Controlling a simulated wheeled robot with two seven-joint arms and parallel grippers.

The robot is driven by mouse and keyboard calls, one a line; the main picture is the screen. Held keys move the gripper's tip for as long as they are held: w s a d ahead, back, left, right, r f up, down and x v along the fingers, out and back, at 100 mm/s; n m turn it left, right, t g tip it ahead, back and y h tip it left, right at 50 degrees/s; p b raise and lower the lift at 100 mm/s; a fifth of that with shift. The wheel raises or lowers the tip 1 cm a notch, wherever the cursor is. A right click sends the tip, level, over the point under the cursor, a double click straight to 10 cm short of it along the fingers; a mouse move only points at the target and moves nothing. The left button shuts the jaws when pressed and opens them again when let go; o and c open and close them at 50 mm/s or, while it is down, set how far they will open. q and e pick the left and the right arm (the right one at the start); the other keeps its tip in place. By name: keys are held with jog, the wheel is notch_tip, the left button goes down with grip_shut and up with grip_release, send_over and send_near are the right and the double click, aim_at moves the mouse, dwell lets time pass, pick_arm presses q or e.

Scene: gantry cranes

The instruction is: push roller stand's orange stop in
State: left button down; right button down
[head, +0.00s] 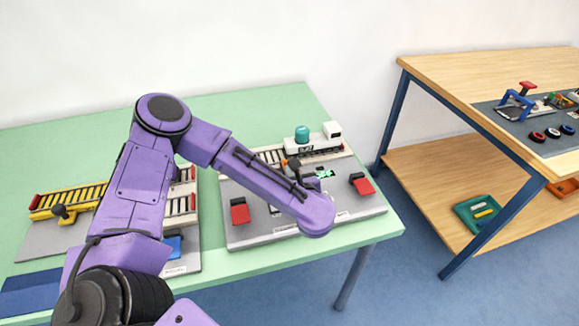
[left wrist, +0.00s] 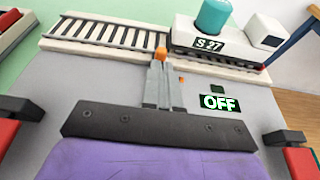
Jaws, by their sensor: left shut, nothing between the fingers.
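The roller stand's white bed with dark cross bars (left wrist: 100,34) runs along the back of a grey board in the left wrist view; its bars also show in the head view (head: 270,156). The orange stop (left wrist: 160,53) is a small block at the bed's front edge. My left gripper (left wrist: 162,68) is shut and empty, its fingertips right in front of the stop and overlapping its lower part. I cannot tell whether they touch. In the head view my forearm hides much of the board's middle. My right gripper is out of view.
A white block marked S 27 (left wrist: 208,43) with a teal cylinder (left wrist: 213,17) sits on the bed, right of the stop. A display reading OFF (left wrist: 221,103) lies right of my fingers. Red blocks (head: 240,211) (head: 362,184) flank the board's front. A yellow roller rack (head: 75,198) stands left.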

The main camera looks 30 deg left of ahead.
aim_at(285, 162)
pick_arm(q)
jog(key=shift+w+a, duration=0.3)
jog(key=shift+a, duration=0.1)
jog(key=shift+w+a, duration=0.15)
jog(key=shift+r+b+x, duration=0.25)
jog(key=shift+b+x, duration=0.6)
jog(key=shift+x, duration=0.3)
jog(key=shift+w+a, duration=0.25)
jog(key=shift+r, duration=0.25)
